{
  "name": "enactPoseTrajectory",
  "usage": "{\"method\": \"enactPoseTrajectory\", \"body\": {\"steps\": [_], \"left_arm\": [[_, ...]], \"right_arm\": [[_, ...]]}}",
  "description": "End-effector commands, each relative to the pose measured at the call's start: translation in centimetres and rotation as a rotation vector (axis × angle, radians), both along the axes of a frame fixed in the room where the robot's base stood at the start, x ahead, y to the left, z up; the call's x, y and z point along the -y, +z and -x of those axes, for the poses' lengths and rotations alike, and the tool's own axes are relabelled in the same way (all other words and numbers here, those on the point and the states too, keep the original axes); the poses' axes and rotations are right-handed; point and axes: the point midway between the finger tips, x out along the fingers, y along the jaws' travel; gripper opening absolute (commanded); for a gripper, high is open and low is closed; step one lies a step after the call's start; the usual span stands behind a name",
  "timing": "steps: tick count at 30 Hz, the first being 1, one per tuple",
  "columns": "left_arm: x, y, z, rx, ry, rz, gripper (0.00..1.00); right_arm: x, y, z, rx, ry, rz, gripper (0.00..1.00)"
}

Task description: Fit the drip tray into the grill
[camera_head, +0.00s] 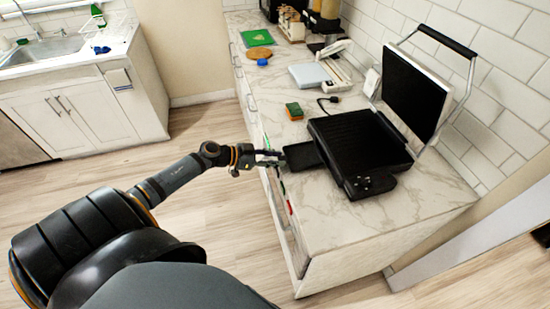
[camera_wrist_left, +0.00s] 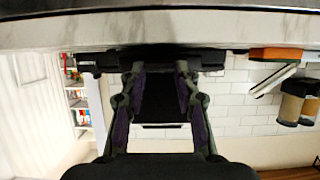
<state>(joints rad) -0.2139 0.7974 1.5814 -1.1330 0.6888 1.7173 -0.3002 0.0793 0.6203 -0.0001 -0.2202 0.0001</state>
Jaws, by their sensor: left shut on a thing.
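The grill (camera_head: 358,145) is black and stands on the marble counter with its lid (camera_head: 412,95) raised. The drip tray (camera_head: 304,155) is a flat black piece at the grill's left side, level and close above the counter. My left gripper (camera_head: 272,158) is shut on the tray's outer end, at the counter's front edge. The tray's far end meets the grill's side; I cannot tell whether any of it is inside. In the left wrist view, upside down, the gripper's fingers (camera_wrist_left: 158,68) reach a dark band where tray and grill merge. My right gripper is out of view.
A green and orange sponge (camera_head: 294,111) lies left of the grill. Beyond it are a pale appliance (camera_head: 310,76), a blue item (camera_head: 262,62) and a round wooden board (camera_head: 260,53). Bare counter (camera_head: 345,222) lies in front of the grill. A tiled wall stands behind.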

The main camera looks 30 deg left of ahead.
Motion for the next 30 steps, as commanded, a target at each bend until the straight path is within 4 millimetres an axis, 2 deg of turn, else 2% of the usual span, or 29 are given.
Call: {"method": "enactPoseTrajectory", "body": {"steps": [16,30], "left_arm": [[0.8,0.0,-0.9,0.001,-0.002,0.002,0.00],[0.4,0.0,-0.4,0.000,-0.002,0.001,0.00]], "right_arm": [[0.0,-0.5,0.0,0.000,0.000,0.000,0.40],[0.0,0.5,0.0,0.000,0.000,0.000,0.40]]}}
